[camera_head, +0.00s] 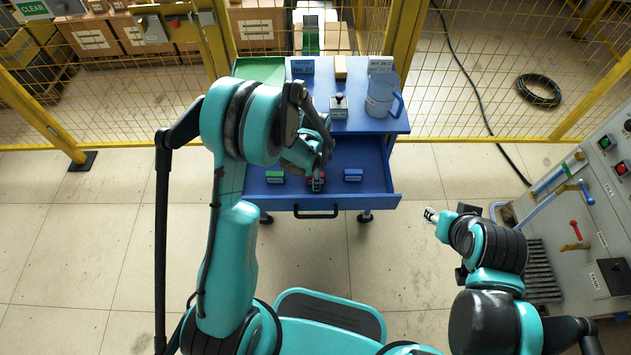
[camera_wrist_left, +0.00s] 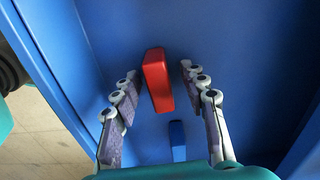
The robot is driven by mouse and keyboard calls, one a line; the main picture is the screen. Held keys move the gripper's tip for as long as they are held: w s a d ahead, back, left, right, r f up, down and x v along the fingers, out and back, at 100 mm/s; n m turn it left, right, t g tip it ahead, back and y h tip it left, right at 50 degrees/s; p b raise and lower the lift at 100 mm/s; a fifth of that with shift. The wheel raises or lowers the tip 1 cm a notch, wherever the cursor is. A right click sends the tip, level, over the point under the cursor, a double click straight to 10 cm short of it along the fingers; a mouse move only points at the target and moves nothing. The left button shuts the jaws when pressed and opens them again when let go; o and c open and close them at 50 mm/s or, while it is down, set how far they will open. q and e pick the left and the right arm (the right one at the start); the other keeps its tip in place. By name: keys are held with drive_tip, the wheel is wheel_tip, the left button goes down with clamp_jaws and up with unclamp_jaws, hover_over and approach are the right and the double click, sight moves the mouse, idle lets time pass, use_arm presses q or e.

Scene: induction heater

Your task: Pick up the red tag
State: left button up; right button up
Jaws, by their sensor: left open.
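The red tag (camera_wrist_left: 157,82) is a small red block in the blue drawer (camera_wrist_left: 252,60). In the head view the red tag (camera_head: 311,181) is mostly hidden by my left gripper (camera_head: 317,176), which reaches down into the open drawer (camera_head: 378,190). In the wrist view my left gripper (camera_wrist_left: 160,82) is open, with one finger on each side of the red tag and gaps visible on both sides. My right gripper (camera_head: 432,214) is off to the right, above the floor and away from the drawer; its opening is too small to judge.
A green tag (camera_head: 274,176) and a blue tag (camera_head: 353,175) lie on either side of the red one. The drawer's front wall and handle (camera_head: 316,213) are close. A blue mug (camera_head: 379,97) and a small switch box (camera_head: 338,107) stand on the cart top.

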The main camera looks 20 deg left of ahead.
use_arm(q)
clamp_jaws()
